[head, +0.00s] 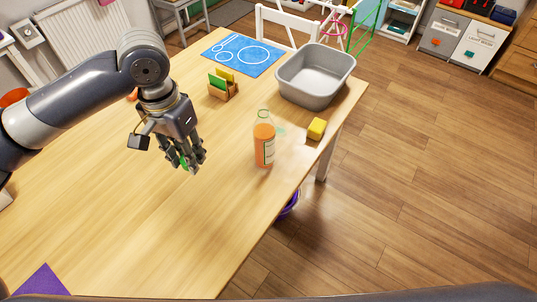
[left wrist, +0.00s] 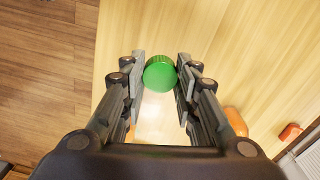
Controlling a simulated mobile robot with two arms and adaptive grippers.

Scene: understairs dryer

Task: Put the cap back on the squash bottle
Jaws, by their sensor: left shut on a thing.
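The squash bottle (head: 264,145) stands upright on the wooden table, with orange liquid, a pale label and a clear neck with no cap on it. My left gripper (head: 186,166) is above the table, to the left of the bottle and apart from it. It is shut on the green cap (left wrist: 160,74), which sits between the fingertips in the left wrist view. In the head view the fingers partly hide the cap (head: 183,163). My right gripper is not in view.
A yellow block (head: 316,128) and a grey basin (head: 316,76) stand right of and behind the bottle. A wooden holder (head: 224,92) with green and yellow pieces and a blue mat (head: 242,54) lie farther back. The table's front left is mostly clear.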

